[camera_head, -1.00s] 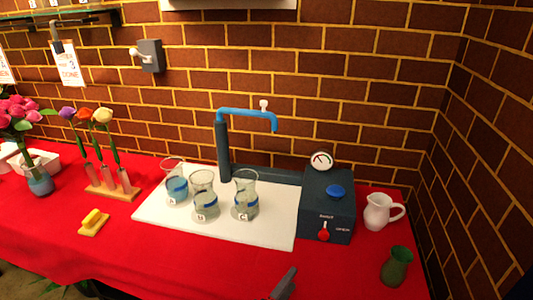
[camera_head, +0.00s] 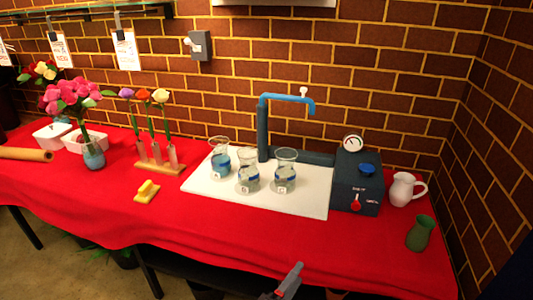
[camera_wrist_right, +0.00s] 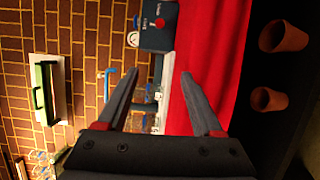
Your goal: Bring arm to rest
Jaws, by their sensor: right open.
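My right gripper (camera_head: 290,280) shows at the bottom of the head view, in front of the table's front edge and apart from everything on the table. In the right wrist view my right gripper (camera_wrist_right: 158,90) has its two dark fingers spread, with nothing between them. Beyond them are the red cloth (camera_wrist_right: 212,70) and the dark pump box (camera_wrist_right: 158,25). My left gripper is not in view.
On the red table (camera_head: 240,228) stand a white tray (camera_head: 300,208) with three glass vessels, a blue tap (camera_head: 285,98), a pump box (camera_head: 350,185), a white jug (camera_head: 402,188), a green vase (camera_head: 420,233), a flower rack (camera_head: 160,168) and a yellow block (camera_head: 147,191).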

